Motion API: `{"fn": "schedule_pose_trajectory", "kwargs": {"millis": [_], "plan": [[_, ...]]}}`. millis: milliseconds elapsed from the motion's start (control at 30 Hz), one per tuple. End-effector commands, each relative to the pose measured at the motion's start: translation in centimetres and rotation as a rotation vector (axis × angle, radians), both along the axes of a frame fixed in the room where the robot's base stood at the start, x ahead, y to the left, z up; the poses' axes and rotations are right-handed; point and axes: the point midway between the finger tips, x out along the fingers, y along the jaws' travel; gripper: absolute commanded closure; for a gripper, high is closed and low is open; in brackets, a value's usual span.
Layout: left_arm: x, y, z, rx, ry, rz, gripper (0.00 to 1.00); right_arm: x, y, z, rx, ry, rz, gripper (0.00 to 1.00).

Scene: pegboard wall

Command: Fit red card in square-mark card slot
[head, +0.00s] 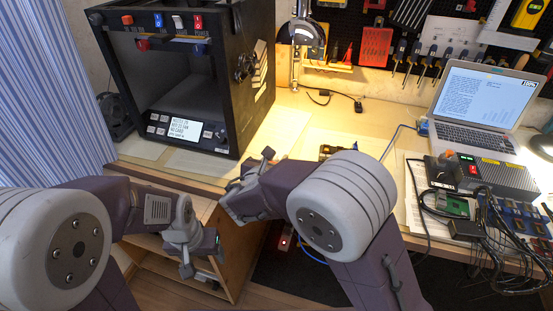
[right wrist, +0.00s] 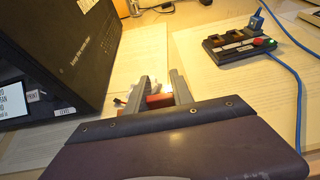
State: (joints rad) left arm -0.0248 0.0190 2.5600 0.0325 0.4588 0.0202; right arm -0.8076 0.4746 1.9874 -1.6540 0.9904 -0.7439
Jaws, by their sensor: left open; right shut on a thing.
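The red card (right wrist: 158,100) shows between my right gripper's fingers in the right wrist view. My right gripper (right wrist: 159,93) is shut on it, above the bench top. In the head view the right gripper (head: 244,184) is in front of the black machine, and the card cannot be made out there. My left gripper (head: 201,256) is open and empty, low at the left near the wooden cabinet. The black machine (head: 243,100) has a lit screen and buttons on its lower front. I cannot make out a square mark or its card slot.
A laptop (head: 480,100), a power box (head: 490,177) and tangled cables stand at the right. A lamp (head: 302,35) stands at the back. The wooden cabinet (head: 240,245) is below the bench.

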Motion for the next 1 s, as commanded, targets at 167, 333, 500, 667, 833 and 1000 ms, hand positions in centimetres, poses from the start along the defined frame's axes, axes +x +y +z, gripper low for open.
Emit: {"fn": "schedule_pose_trajectory", "kwargs": {"millis": [167, 333, 500, 667, 833, 1000], "plan": [[0.0, 0.0, 0.1, 0.000, 0.000, 0.000, 0.32, 0.0, 0.0, 0.1, 0.000, 0.000, 0.000, 1.00], [0.0, 0.0, 0.1, 0.000, 0.000, 0.000, 0.32, 0.0, 0.0, 0.1, 0.000, 0.000, 0.000, 0.61], [0.0, 0.0, 0.1, 0.000, 0.000, 0.000, 0.32, 0.0, 0.0, 0.1, 0.000, 0.000, 0.000, 0.47], [0.0, 0.0, 0.1, 0.000, 0.000, 0.000, 0.32, 0.0, 0.0, 0.1, 0.000, 0.000, 0.000, 0.47], [0.0, 0.0, 0.9, 0.000, 0.000, 0.000, 0.32, -1.6, 0.7, 1.1, -0.001, -0.001, 0.004, 0.47], [0.0, 0.0, 2.0, 0.000, 0.000, 0.000, 0.32, -5.1, 1.8, 2.7, 0.000, 0.000, 0.005, 0.47]]}}
